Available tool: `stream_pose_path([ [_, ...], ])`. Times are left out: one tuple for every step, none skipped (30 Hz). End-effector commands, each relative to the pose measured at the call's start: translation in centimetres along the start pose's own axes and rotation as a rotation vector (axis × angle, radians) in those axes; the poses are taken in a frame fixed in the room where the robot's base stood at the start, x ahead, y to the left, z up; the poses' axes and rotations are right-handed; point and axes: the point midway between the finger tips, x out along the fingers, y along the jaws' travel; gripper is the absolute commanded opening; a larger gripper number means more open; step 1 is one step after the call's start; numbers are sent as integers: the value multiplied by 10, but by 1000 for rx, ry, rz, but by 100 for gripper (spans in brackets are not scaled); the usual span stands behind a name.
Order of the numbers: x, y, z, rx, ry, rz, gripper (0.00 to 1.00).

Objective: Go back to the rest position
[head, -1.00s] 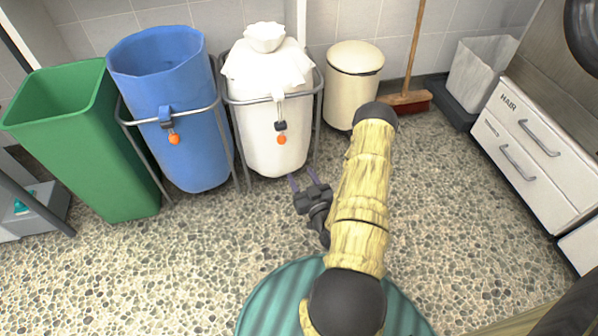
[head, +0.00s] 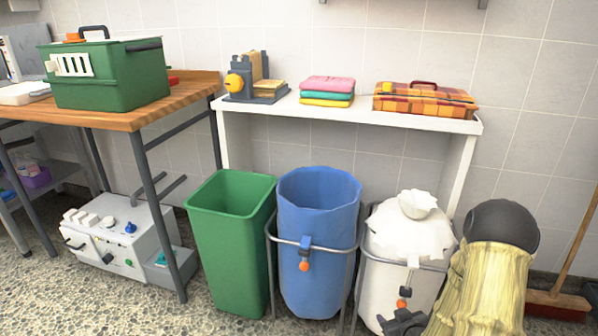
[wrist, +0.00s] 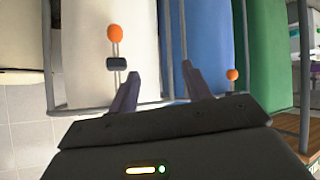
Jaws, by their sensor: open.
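My gripper (wrist: 162,88) is open in the wrist view, with its two dark fingers apart and nothing between them. Behind the fingers are the white bin (wrist: 85,40) and the blue bin (wrist: 190,45), seen sideways. In the head view my gripper (head: 402,322) shows only in part at the bottom edge, low in front of the white bin (head: 385,285). My arm covers the lower right of that view.
A blue bin (head: 318,240) and a green bin (head: 232,245) stand left of the white one, under a white shelf (head: 240,108) with folded towels (head: 327,91) and a plaid case (head: 425,98). A green carrier (head: 105,75) sits on a wooden table (head: 190,88). A broom (head: 558,300) stands right.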

Motion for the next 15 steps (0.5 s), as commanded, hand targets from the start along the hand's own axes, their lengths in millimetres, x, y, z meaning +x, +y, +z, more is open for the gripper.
stream_pose_path([
  [-12,-2,-19,-12,-36,-2,49],
  [-17,-3,-25,-13,-63,-2,49],
  [-25,-5,-33,-15,-99,-2,49],
  [-31,-6,-38,-13,-127,-1,49],
  [-37,-8,-44,-11,-153,0,49],
  [-46,-10,-51,-8,-187,2,49],
  [-53,-12,-57,-4,-213,4,49],
  [-60,-14,-62,0,-238,6,49],
  [-70,-17,-70,7,-270,9,49],
  [-78,-20,-75,13,-294,11,49],
  [-87,-22,-80,21,-318,14,49],
  [-98,-26,-87,31,-350,17,49],
  [-107,-28,-92,41,-373,20,49],
  [-116,-32,-96,49,-396,21,49],
  [-129,-36,-102,64,-425,25,49],
])
